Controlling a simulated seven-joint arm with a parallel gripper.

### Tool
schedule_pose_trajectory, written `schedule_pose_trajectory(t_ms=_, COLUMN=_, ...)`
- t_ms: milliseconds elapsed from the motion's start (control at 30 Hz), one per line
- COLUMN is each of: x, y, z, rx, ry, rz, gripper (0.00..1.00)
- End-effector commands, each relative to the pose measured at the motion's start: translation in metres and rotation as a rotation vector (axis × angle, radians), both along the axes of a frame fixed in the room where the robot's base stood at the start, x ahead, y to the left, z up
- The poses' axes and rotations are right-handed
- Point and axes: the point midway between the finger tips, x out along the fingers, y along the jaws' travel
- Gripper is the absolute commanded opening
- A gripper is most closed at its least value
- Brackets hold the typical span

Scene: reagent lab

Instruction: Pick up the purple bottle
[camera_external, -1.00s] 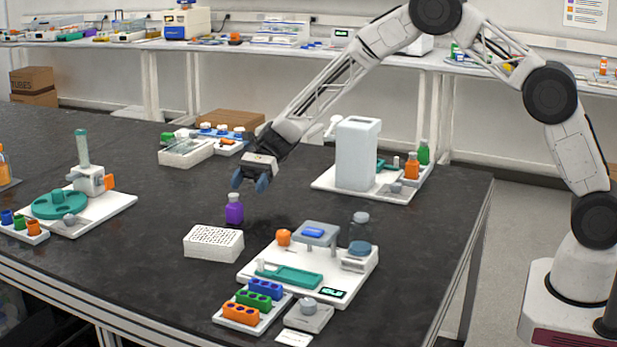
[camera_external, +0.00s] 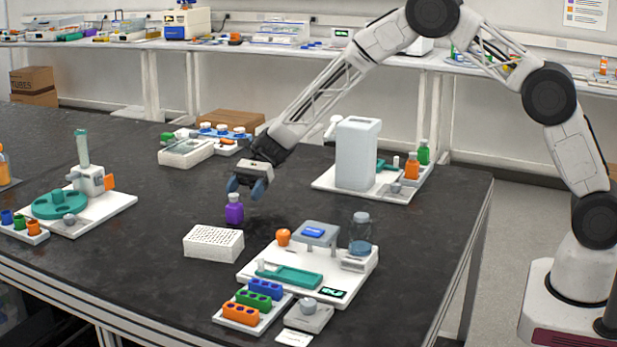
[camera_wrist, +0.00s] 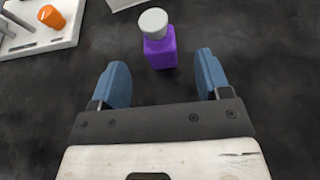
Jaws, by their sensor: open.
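The purple bottle (camera_external: 234,212) stands upright on the dark bench, with a grey cap. In the wrist view the purple bottle (camera_wrist: 160,48) is just beyond the fingertips, roughly centred between the two blue fingers. My gripper (camera_external: 246,189) is open and empty, above and close to the bottle in the external view. In the wrist view my gripper (camera_wrist: 160,72) shows a wide gap between its fingers.
A white perforated rack (camera_external: 213,244) stands just in front of the bottle. A white board (camera_external: 255,278) with an orange knob is to the front right. A white tower device (camera_external: 357,155) stands at the back right. The bench left of the bottle is clear.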

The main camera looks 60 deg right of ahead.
Motion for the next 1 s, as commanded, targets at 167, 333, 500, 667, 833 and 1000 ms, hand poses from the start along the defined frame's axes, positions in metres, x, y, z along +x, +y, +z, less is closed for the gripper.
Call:
schedule_pose_trajectory(t_ms=167, x=0.000, y=0.001, z=0.000, rx=0.000, ry=0.000, rz=0.000, gripper=0.70)
schedule_pose_trajectory(t_ms=333, x=-0.001, y=0.011, z=-0.004, rx=0.000, ry=0.000, rz=0.001, gripper=0.70)
schedule_pose_trajectory(t_ms=500, x=-0.003, y=0.030, z=-0.009, rx=0.000, ry=0.001, rz=0.001, gripper=0.70)
schedule_pose_trajectory(t_ms=667, x=-0.003, y=0.044, z=-0.015, rx=0.000, ry=0.000, rz=0.001, gripper=0.70)
schedule_pose_trajectory(t_ms=833, x=-0.003, y=0.050, z=-0.017, rx=0.000, ry=0.000, rz=-0.001, gripper=0.70)
schedule_pose_trajectory(t_ms=1000, x=-0.003, y=0.049, z=-0.017, rx=0.000, ry=0.000, rz=-0.001, gripper=0.70)
